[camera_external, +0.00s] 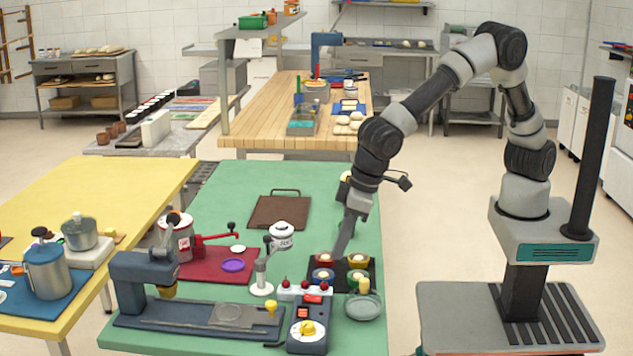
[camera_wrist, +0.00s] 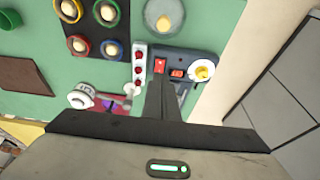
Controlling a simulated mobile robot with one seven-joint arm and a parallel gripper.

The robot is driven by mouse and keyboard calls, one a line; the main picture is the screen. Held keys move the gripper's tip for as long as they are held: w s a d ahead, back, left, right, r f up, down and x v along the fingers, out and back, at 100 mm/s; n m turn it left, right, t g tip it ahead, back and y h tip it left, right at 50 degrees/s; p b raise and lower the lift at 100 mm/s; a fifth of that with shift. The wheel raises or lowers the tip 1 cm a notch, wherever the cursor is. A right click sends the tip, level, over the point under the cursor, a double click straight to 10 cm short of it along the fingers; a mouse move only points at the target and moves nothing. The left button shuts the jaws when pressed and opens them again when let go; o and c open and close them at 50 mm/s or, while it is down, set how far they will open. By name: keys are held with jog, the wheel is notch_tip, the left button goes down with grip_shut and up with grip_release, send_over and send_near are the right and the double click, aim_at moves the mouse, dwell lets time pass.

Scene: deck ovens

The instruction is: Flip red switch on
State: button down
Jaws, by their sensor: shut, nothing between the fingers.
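The red switch (camera_wrist: 160,66) sits on a dark blue control box (camera_wrist: 202,54) in the wrist view, beside a second, smaller red part (camera_wrist: 177,73) and a yellow knob (camera_wrist: 203,71). In the external view the control box (camera_external: 307,343) stands at the front edge of the green table, with small red parts on its top. My gripper (camera_external: 339,252) is shut and empty, pointing down above the table behind the box. In the wrist view my gripper (camera_wrist: 160,80) overlaps the box just below the switch. Contact and the switch's position cannot be told.
A pale strip with red knobs (camera_wrist: 138,68) lies beside the box. A dark tray with several coloured bowls (camera_external: 341,273) is close to my gripper.

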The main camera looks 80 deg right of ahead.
aim_at(309, 297)
jog(key=shift+v, duration=1.05)
jog(key=shift+s, duration=0.1)
jog(key=shift+t, duration=0.4)
jog(key=x, duration=0.4)
jog(key=w+x, duration=0.1)
jog(key=x, duration=0.4)
jog(key=b+x, duration=0.1)
jog(key=x, duration=0.4)
jog(key=shift+w+a+r, duration=0.15)
jog(key=shift+w+r, duration=0.05)
jog(key=shift+w, duration=0.2)
jog(key=shift+w, duration=0.1)
jog(key=shift+w+g+p, duration=0.15)
jog(key=shift+g+p, duration=0.25)
jog(key=shift+p, duration=0.2)
jog(key=shift+f, duration=0.3)
